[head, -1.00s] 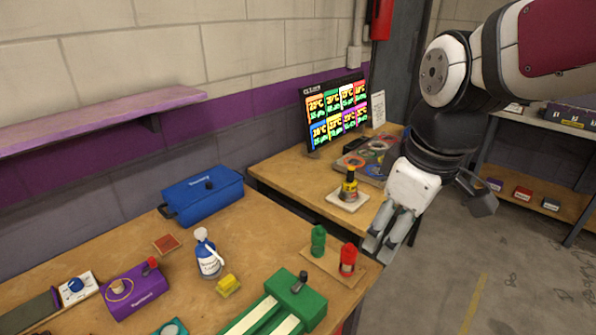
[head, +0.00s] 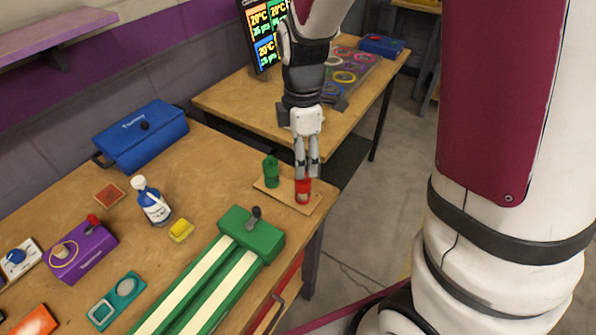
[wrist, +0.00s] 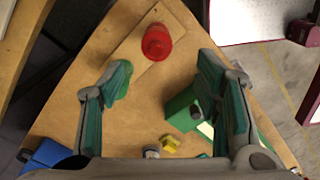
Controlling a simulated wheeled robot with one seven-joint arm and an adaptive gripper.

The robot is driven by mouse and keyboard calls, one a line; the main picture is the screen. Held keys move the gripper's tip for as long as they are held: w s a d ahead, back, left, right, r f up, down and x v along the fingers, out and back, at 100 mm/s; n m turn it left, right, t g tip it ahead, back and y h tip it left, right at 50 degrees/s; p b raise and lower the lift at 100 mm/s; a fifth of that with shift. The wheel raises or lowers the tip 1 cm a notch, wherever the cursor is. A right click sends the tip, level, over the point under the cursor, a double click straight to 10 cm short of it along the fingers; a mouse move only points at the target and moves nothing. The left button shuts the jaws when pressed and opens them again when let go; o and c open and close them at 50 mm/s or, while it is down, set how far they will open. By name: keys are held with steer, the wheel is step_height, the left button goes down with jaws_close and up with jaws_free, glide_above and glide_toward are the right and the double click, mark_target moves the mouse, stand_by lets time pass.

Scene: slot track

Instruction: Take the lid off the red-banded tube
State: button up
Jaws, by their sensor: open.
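The red-banded tube (head: 303,191) stands upright on a tan board (head: 270,189) near the table's far right corner, with its red lid on top. In the wrist view the red lid (wrist: 157,42) shows from above, ahead of the fingers. A green tube (head: 271,171) stands to its left on the same board; it also shows in the wrist view (wrist: 121,78) by the left finger. My gripper (head: 307,173) points down with its fingertips close over the red tube; the wrist view shows its fingers (wrist: 163,85) spread apart and empty. Contact cannot be told.
A green slotted track (head: 250,236) lies in front of the board. A yellow block (head: 181,230), a blue-and-white bottle (head: 150,200) and a blue box (head: 141,136) stand left. Another table (head: 225,103) with a screen is behind.

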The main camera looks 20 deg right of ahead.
mark_target(303, 181)
steer(key=f, duration=0.7)
steer(key=shift+w+d+f, duration=0.1)
steer(key=shift+w+d, duration=0.05)
steer(key=shift+d, duration=0.15)
steer(key=c, duration=0.8)
